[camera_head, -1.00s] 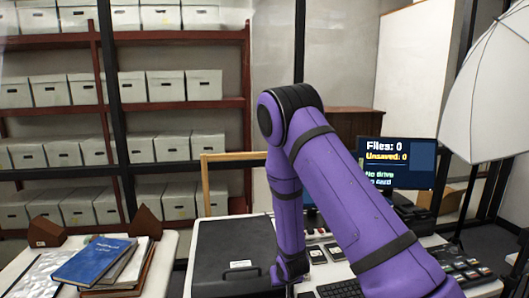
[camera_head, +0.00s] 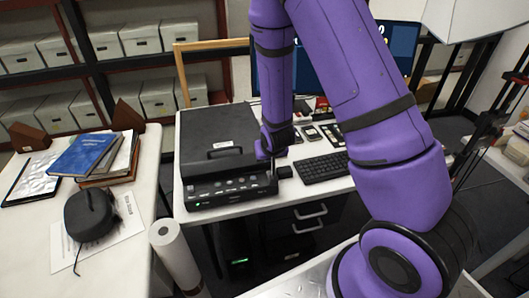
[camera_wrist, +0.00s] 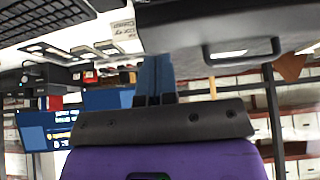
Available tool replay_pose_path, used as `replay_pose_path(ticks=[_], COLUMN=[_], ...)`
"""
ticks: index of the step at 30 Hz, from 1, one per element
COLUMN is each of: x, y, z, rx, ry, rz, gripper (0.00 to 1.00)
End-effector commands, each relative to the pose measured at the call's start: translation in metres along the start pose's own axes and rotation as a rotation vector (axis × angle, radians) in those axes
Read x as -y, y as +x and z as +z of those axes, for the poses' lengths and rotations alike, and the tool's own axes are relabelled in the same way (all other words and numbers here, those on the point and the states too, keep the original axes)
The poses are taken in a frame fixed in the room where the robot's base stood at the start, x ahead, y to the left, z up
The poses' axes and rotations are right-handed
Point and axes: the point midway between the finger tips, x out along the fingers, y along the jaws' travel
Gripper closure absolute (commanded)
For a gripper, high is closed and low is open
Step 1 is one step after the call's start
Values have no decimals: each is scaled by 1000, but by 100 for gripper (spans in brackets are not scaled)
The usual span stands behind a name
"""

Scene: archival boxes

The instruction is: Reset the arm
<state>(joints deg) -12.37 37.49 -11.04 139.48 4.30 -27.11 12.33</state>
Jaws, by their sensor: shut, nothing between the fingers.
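My purple arm (camera_head: 350,70) reaches forward and down over the white desk. My gripper (camera_head: 272,168) is small in the head view, just beside the front right corner of the black scanner (camera_head: 214,132). In the wrist view my gripper (camera_wrist: 155,75) shows two blue fingers side by side, closed together with nothing between them. The wrist picture is upside down. There the scanner (camera_wrist: 215,25) with its handle is at the top right, close to the fingers; I cannot tell whether they touch it.
A keyboard (camera_head: 322,167) and small devices lie right of my gripper. A monitor (camera_head: 270,75) stands behind my arm. On the left table are a blue book (camera_head: 84,153), a black rounded object (camera_head: 90,214) and papers. A white roll (camera_head: 172,250) stands between the tables.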

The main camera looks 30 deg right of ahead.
Motion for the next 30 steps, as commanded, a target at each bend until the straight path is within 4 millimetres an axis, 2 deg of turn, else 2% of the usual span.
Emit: replay_pose_path(ticks=[3, 10, 17, 20, 23, 30], x=[0, 0, 0, 2, 4, 6], y=[-16, -31, -35, -45, -64, -127], z=[12, 22, 21, 13, 1, -28], rx=[1, -1, -1, 1, 8, 32], ry=[-1, 0, 2, 6, 10, 11], rz=[-1, 0, -2, -11, -27, -70], gripper=[100, 100, 100, 100, 100, 100])
